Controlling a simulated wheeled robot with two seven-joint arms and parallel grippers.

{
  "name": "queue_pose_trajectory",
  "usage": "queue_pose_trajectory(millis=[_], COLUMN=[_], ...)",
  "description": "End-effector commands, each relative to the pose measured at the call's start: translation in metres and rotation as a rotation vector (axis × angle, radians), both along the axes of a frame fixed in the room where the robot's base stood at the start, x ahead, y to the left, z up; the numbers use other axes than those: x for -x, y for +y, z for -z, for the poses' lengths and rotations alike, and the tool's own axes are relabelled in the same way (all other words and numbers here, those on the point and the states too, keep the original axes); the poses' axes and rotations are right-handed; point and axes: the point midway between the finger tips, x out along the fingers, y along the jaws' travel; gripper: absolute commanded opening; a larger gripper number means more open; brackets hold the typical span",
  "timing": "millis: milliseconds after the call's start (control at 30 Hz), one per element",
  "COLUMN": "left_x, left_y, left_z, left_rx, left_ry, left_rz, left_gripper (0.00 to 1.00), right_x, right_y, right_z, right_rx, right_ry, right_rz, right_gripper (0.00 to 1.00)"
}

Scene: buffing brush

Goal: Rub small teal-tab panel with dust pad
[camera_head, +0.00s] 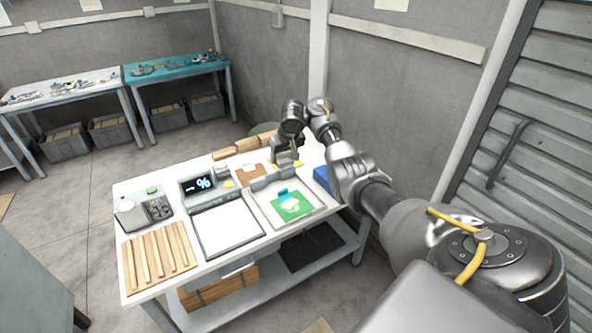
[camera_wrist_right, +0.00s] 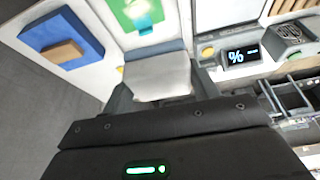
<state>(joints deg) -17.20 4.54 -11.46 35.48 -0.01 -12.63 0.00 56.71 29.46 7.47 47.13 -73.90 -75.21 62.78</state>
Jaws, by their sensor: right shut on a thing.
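The small green panel (camera_head: 296,211) with a teal tab (camera_head: 283,191) lies in a light tray at the right of the table. A pale whitish patch shows on its face. The panel also shows at the top of the wrist view (camera_wrist_right: 128,14). My right gripper (camera_head: 286,157) is behind the tray's back bar, apart from the panel. In the wrist view it is shut on a light grey block (camera_wrist_right: 160,78), which appears to be the dust pad. The pad's underside is hidden. My left gripper is out of view.
A white panel (camera_head: 228,231) lies left of the green one. A percent display (camera_head: 200,183) stands behind it. A blue block (camera_head: 321,177) is at the right, partly behind my arm. Wooden slats (camera_head: 158,260) and a grey device (camera_head: 132,211) occupy the table's left.

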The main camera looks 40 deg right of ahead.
Motion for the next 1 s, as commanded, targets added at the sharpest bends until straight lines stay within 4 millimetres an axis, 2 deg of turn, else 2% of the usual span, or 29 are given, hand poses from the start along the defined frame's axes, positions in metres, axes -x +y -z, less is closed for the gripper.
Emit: queue_pose_trajectory(millis=[100, 267, 533, 667, 767, 1000], left_x=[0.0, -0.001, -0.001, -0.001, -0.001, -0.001], left_y=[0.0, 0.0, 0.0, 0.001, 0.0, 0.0], left_z=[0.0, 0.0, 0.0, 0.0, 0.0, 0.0], left_rx=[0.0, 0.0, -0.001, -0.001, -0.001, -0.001], left_ry=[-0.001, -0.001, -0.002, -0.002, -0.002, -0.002], left_rz=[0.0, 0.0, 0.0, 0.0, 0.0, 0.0], left_gripper=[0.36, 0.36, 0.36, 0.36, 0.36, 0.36], right_x=[-0.014, -0.026, -0.026, -0.015, 0.002, 0.047], right_y=[0.025, 0.069, 0.136, 0.182, 0.227, 0.314], right_z=[-0.012, -0.022, -0.036, -0.052, -0.07, -0.102], right_rx=[0.007, 0.008, 0.007, 0.008, 0.006, 0.002], right_ry=[0.0, -0.003, -0.005, -0.007, -0.007, -0.002], right_rz=[0.019, 0.038, 0.02, -0.043, -0.156, -0.524], right_gripper=[0.41, 0.41, 0.41, 0.41, 0.41, 0.41])
